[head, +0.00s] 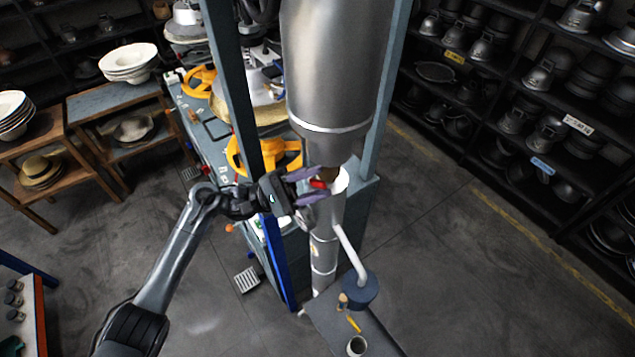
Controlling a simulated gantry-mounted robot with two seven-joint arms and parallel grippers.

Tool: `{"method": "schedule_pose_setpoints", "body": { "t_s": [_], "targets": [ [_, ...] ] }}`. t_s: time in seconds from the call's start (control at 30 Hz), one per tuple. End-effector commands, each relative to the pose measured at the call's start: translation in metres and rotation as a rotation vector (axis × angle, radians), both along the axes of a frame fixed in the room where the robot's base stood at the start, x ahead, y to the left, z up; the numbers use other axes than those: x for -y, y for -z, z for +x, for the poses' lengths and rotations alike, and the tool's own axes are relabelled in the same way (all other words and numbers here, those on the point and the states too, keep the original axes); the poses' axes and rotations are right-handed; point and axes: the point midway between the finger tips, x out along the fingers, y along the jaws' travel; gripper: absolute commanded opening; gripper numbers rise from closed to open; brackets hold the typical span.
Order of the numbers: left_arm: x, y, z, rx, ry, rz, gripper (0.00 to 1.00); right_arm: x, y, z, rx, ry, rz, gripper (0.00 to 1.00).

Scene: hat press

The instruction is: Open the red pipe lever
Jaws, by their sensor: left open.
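The red pipe lever (318,184) shows as a small red piece on the pipe, just below the large metal cylinder (335,60). My left gripper (312,186) is at the lever, its two purple-grey fingers apart, one above and one below the red part. The fingers hide part of the lever, and I cannot tell whether they touch it. The silver vertical pipe (323,255) runs down beneath the cylinder. My right gripper is not in view.
Blue-grey frame posts (232,95) stand beside the cylinder. Yellow handwheels (262,155) are on the machine bench at left. A small stand (345,325) with a cup is below. Shelves of metal hat moulds (540,75) line the right; open floor lies between.

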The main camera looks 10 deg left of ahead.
Motion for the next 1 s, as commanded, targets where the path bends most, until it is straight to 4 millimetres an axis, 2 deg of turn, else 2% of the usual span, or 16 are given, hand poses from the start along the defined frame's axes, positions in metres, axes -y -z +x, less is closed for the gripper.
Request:
{"method": "schedule_pose_setpoints", "body": {
  "t_s": [0.2,0.5,0.7,1.0],
  "targets": [
    [-0.031,0.021,-0.002,-0.001,-0.002,0.002,0.45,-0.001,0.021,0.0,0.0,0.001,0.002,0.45],
    [-0.073,0.04,-0.005,-0.001,-0.002,0.002,0.45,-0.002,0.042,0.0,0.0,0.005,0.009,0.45],
    [-0.086,0.044,-0.007,-0.001,0.0,0.001,0.45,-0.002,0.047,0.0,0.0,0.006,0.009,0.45],
    [-0.088,0.044,-0.007,-0.001,0.0,0.0,0.45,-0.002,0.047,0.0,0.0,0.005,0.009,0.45]
  ]
}}
